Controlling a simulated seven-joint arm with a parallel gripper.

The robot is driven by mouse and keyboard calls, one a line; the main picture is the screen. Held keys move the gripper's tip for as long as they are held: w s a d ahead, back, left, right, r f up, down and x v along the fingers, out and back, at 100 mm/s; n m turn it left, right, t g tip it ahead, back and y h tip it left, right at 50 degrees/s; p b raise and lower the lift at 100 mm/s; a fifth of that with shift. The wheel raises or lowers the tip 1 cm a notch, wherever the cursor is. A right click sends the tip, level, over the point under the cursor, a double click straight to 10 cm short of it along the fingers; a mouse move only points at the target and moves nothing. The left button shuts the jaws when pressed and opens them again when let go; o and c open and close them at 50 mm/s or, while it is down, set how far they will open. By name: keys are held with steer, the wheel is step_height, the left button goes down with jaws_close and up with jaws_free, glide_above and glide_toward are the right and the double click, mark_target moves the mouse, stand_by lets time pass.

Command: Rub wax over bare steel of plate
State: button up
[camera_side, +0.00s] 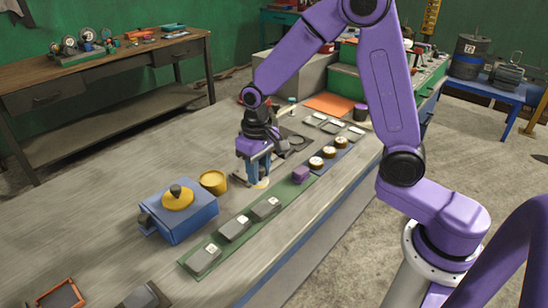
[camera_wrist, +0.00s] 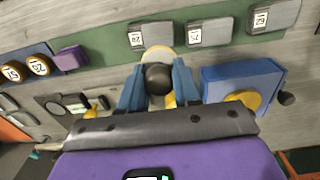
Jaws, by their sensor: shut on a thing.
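My gripper (camera_side: 260,168) points down at the middle of the bench, its blue fingers shut on a black-knobbed piece (camera_wrist: 159,77). A pale yellow round base, perhaps the wax, shows below the fingers in the side view and beyond the knob in the wrist view. It is low, close to the bench top; I cannot tell whether it touches. A dark flat plate (camera_side: 293,142) with a ring on it lies behind my gripper, partly hidden. I cannot tell for sure which surface is the bare steel plate.
A green strip (camera_side: 185,261) holds several numbered grey blocks and a purple block (camera_side: 300,174). A blue box (camera_side: 188,222) with a yellow top and a yellow cup (camera_side: 213,182) stand left of my gripper. Yellow-rimmed round pieces (camera_side: 328,152) and an orange sheet (camera_side: 330,104) lie farther back.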

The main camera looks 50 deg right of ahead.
steer(key=shift+s+a+f, duration=0.1)
steer(key=shift+a+f, duration=0.4)
steer(key=shift+f, duration=0.8)
steer(key=shift+s+a+f, duration=0.1)
steer(key=shift+a+f, duration=0.45)
steer(key=shift+f, duration=0.7)
steer(key=shift+a+f, duration=0.5)
steer(key=shift+f, duration=0.8)
steer(key=shift+d+f, duration=0.35)
steer(key=shift+d, duration=0.2)
steer(key=shift+d+f, duration=0.15)
steer(key=shift+d, duration=0.55)
steer(key=shift+s+d, duration=0.2)
steer(key=shift+d, duration=1.95)
steer(key=shift+w+a, duration=0.15)
steer(key=shift+a, duration=1.5)
steer(key=shift+w+a, duration=0.1)
steer(key=shift+a, duration=1.7)
step_height(320, 180, up, 8)
